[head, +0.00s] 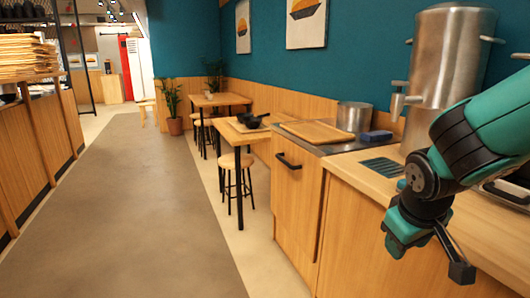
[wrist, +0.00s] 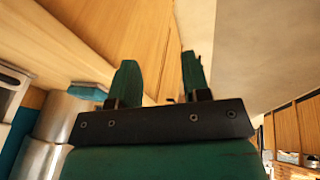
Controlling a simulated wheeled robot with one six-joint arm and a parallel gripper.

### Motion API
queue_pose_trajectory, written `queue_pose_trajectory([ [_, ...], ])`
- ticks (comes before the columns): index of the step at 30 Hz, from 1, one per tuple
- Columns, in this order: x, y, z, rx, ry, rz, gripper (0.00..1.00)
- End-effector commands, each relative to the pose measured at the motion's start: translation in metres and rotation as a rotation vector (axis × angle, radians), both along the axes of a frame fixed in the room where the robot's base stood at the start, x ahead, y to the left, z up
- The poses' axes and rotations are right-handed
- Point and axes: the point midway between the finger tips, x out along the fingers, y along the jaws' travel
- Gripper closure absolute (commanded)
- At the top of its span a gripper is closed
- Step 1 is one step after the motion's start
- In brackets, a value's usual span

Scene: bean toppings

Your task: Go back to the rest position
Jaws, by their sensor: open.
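My gripper (head: 455,258) hangs in front of the counter at the right of the head view, with my teal and black arm coming in from the right edge. In the wrist view my gripper (wrist: 160,80) shows two teal fingers standing apart, with nothing between them. Pale wood panelling and grey floor lie beyond the fingers. In the head view one finger is partly hidden by the wrist.
The wooden counter (head: 345,212) runs along the right, with a steel pot (head: 354,117), a blue sponge-like block (head: 376,136), a wooden board (head: 317,131) and a tall steel urn (head: 452,60). Small tables and stools (head: 237,162) stand beyond. The grey aisle (head: 135,200) is clear.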

Motion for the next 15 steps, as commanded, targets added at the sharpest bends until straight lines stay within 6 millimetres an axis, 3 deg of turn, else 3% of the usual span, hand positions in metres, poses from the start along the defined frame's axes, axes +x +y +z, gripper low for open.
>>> queue_pose_trajectory([
  [1, -0.021, 0.027, 0.009, 0.095, 0.027, 0.052, 0.56],
  [3, -0.048, 0.058, 0.018, 0.203, 0.077, 0.125, 0.56],
  [6, -0.089, 0.092, 0.032, 0.317, 0.146, 0.232, 0.56],
  [12, -0.17, 0.136, 0.059, 0.463, 0.272, 0.45, 0.56],
  [15, -0.164, 0.134, 0.095, 0.457, 0.271, 0.432, 0.56],
])
